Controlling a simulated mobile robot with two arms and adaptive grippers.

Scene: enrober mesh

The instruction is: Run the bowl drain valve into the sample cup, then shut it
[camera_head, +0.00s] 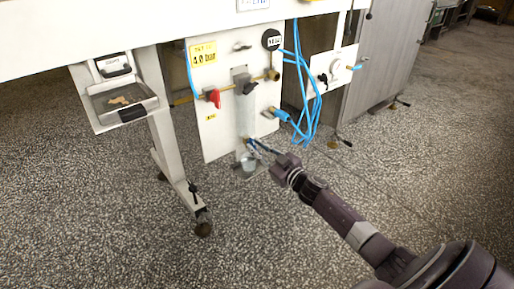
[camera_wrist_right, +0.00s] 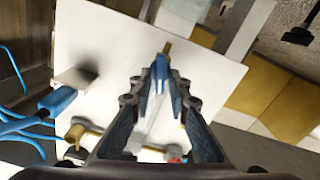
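The clear filter bowl (camera_head: 244,118) hangs upright on the white panel, below the brass pipe fittings. The bowl shows pale in the right wrist view, partly hidden by my fingers. A small blue drain part (camera_wrist_right: 160,70) with a brass tip (camera_wrist_right: 167,47) is at its bottom end. The sample cup (camera_head: 248,163) is clear and sits just below the bowl's outlet. My right gripper (camera_head: 254,146) is at the drain, above the cup. Its fingers (camera_wrist_right: 161,100) look apart, on either side of the line to the blue part; contact is unclear. My left gripper is out of view.
A red-handled valve (camera_head: 213,97) and a gauge (camera_head: 271,40) are on the white panel (camera_head: 217,135). Blue hoses (camera_head: 305,100) hang close on the right. A tray box (camera_head: 122,100) and a table leg (camera_head: 170,150) stand left. The speckled floor in front is clear.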

